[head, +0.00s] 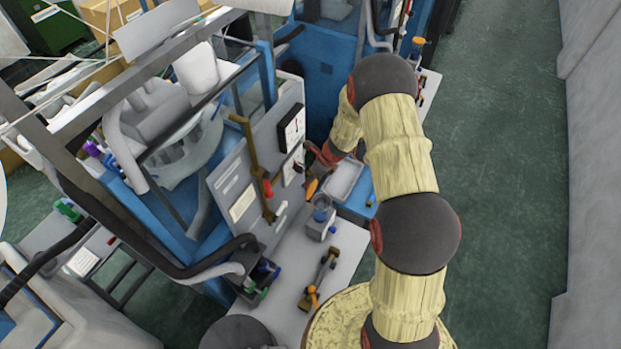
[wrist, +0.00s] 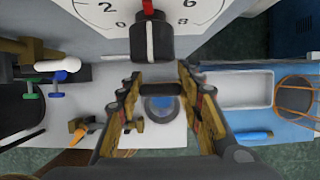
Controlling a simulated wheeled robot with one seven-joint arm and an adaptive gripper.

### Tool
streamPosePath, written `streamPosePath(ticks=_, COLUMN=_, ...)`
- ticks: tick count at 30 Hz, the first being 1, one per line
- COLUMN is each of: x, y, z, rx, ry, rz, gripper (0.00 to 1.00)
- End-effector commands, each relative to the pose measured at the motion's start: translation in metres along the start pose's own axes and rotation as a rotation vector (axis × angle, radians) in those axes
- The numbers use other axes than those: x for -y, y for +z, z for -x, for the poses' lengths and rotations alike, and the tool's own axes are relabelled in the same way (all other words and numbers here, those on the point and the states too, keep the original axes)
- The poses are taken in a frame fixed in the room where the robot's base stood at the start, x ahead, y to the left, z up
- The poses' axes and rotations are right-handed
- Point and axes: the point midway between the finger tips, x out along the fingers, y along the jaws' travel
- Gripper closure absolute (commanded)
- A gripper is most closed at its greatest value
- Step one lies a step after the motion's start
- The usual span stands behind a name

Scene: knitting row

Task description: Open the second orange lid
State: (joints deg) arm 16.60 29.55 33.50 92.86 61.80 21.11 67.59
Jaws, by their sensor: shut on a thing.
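Orange parts show on a brass-coloured fitting (head: 313,294) on the pale worktop in the head view. The fitting is at the lower left in the wrist view (wrist: 82,127). An orange-topped item (head: 417,42) stands at the far right bench. I cannot tell which is the second orange lid. My gripper (head: 313,180) is beside the panel, away from both. In the wrist view my gripper (wrist: 160,78) has its fingers apart, closed on a dark piece (wrist: 160,89). Whether this piece joins the black knob (wrist: 151,38) above is unclear.
A grey box with a round blue-grey top (head: 321,217) stands below my gripper. A shallow white tray (head: 344,180) lies to the right. Free floor (head: 500,180) is further right.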

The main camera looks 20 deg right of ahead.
Motion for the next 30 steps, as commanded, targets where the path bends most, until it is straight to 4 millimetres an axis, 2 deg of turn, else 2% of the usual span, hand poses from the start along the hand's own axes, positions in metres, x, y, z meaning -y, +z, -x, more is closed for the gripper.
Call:
streamPosePath(ticks=1, x=0.002, y=0.003, z=0.001, rx=0.004, ry=-0.003, rz=0.001, gripper=1.0)
streamPosePath(ticks=2, x=0.002, y=0.003, z=0.001, rx=0.004, ry=-0.003, rz=0.001, gripper=0.62)
streamPosePath(ticks=9, x=0.001, y=0.002, z=0.001, rx=0.002, ry=-0.002, rz=0.001, gripper=0.48)
streamPosePath(ticks=12, x=0.001, y=0.001, z=0.001, rx=0.002, ry=-0.001, rz=0.001, gripper=0.44)
streamPosePath(ticks=22, x=0.001, y=0.001, z=0.004, rx=0.001, ry=-0.001, rz=0.001, gripper=0.44)
streamPosePath(ticks=26, x=0.002, y=0.002, z=0.018, rx=0.003, ry=-0.003, rz=0.0, gripper=0.44)
streamPosePath(ticks=30, x=0.002, y=0.002, z=0.046, rx=0.003, ry=-0.004, rz=0.001, gripper=0.44)
